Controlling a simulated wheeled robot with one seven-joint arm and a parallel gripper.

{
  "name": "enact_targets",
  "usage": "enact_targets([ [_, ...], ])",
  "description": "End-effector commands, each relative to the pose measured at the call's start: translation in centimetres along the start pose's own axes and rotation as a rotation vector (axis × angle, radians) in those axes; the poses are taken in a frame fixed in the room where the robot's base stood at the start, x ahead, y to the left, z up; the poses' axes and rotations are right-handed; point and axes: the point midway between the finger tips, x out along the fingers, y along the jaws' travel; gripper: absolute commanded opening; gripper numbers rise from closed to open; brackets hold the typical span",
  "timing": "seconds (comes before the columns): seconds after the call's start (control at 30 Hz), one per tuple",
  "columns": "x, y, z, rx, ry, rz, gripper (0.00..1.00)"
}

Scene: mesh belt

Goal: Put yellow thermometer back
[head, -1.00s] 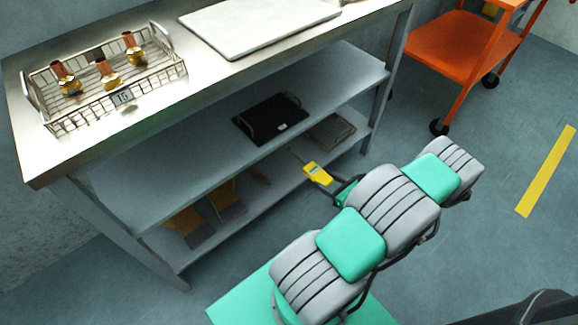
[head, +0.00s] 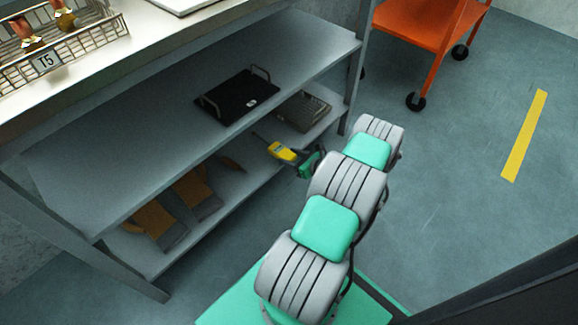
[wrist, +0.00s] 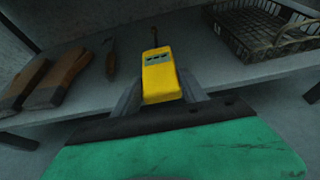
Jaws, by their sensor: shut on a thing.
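The yellow thermometer (head: 281,151) has a dark probe pointing away from my gripper, toward the lower shelf. In the wrist view the yellow thermometer (wrist: 161,75) sits between the fingers with its display facing up. My gripper (wrist: 160,98) is shut on its near end; it also shows in the head view (head: 300,160). The thermometer is at the front edge of the lower shelf (head: 205,215). In the wrist view its far end overlaps the shelf surface (wrist: 190,40); I cannot tell whether it touches.
A black tray (head: 240,97) lies on the shelf above. A wire basket tagged T5 (head: 45,62) stands on top. An orange cart (head: 425,22) is behind, right.

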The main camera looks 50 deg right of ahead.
Motion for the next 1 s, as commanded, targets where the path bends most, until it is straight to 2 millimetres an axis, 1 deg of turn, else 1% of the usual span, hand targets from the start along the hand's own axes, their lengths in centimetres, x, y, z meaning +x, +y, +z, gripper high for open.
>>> enact_targets([
  [0.03,0.9,-0.3,-0.6,-0.005,-0.002,0.000,0.03],
  [0.13,1.6,-0.7,-1.0,-0.003,-0.002,-0.002,0.03],
  [0.2,2.5,-0.9,-1.6,-0.004,-0.001,-0.001,0.03],
  [0.3,3.3,-0.9,-3.7,0.000,0.000,-0.002,0.03],
  [0.37,3.6,-0.9,-4.3,-0.001,-0.001,-0.002,0.03],
  [0.57,3.4,-1.0,-4.0,-0.002,-0.001,-0.003,0.03],
  [0.73,3.6,-1.0,-4.5,-0.002,-0.001,-0.003,0.03],
  [0.77,3.5,-1.0,-4.4,-0.001,0.000,-0.003,0.52],
  [1.0,3.5,-0.9,-4.3,-0.001,0.000,-0.002,0.71],
])
